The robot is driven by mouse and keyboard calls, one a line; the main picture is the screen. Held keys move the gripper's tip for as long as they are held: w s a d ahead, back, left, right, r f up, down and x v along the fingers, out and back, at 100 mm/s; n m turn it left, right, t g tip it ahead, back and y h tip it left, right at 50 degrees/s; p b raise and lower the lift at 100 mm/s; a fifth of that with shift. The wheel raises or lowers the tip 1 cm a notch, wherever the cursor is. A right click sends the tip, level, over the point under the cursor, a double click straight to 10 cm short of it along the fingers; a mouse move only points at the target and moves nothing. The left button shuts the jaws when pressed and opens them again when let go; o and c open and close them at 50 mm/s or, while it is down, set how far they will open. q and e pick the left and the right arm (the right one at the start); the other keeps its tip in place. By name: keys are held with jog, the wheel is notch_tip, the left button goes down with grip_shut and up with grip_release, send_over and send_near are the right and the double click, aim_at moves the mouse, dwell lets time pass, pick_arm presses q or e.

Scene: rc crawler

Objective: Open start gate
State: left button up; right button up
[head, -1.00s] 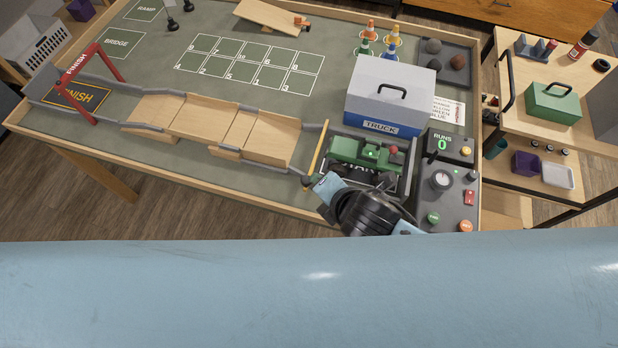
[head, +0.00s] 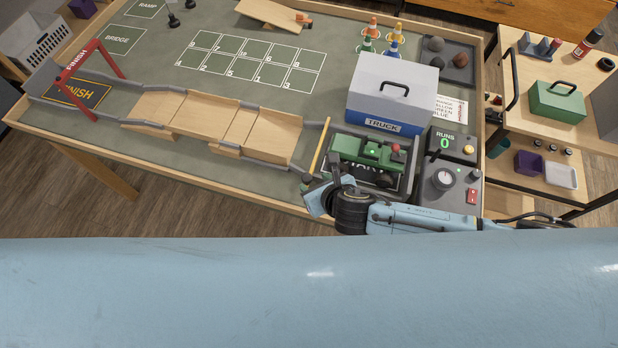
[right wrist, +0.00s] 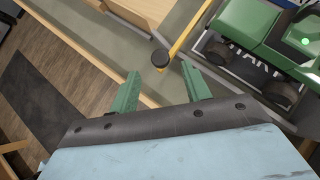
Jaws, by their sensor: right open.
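The start gate is a yellow bar (head: 320,148) that lies across the track in front of the green crawler (head: 367,153), which stands on the start pad. In the right wrist view the yellow bar (right wrist: 187,28) runs up from near a round black knob (right wrist: 160,58). My right gripper (head: 309,189) is at the near end of the bar, by the table's front edge. In the right wrist view its two green fingers (right wrist: 160,74) are apart, with the knob just beyond and between their tips. I cannot tell whether they touch it. My left gripper is not in view.
A grey truck box (head: 392,85) stands behind the crawler. A control panel (head: 445,195) with a dial and buttons is to the right. Wooden bridge sections (head: 232,125) lead left to the red finish arch (head: 88,62). Floor shows beyond the table's front edge.

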aim_at(308, 177)
jog(key=shift+b+x, duration=0.6)
jog(key=shift+x, duration=2.15)
grip_shut()
